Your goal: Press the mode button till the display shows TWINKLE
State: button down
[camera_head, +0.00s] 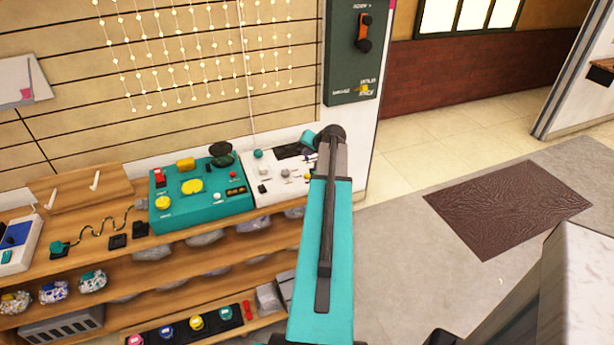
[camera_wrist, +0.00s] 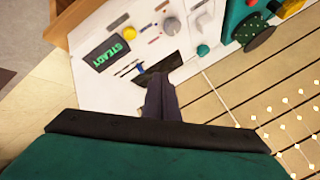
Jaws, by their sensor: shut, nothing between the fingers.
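The white control panel (camera_head: 268,190) stands on the wooden shelf top at the right end; it also shows in the wrist view (camera_wrist: 133,92). Its dark display (camera_wrist: 110,53) reads STEADY in green letters. I cannot tell which control is the mode button. My gripper (camera_wrist: 160,78) is shut and empty, its tips over the panel beside the display; I cannot tell whether they touch. In the head view my arm hides part of the panel.
A teal control box (camera_head: 200,205) with a red switch and yellow buttons stands just left of the panel. Bulb strings (camera_head: 195,50) hang on the slatted wall behind. A dark green switch box (camera_head: 357,50) is on the wall above right. Open floor with a brown mat (camera_head: 508,208) lies right.

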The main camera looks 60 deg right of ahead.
aim_at(308, 177)
jog(key=shift+s+d+r, duration=0.1)
jog(key=shift+d+r, duration=0.15)
jog(key=shift+r, duration=0.05)
jog(key=shift+d+f, duration=0.1)
jog(key=shift+f, duration=0.1)
jog(key=shift+f+b, duration=2.3)
jog(key=shift+f, duration=1.95)
jog(key=shift+s+f, duration=0.1)
jog(key=shift+f, duration=0.05)
jog(key=shift+f+b, duration=0.3)
jog(key=shift+b, duration=0.1)
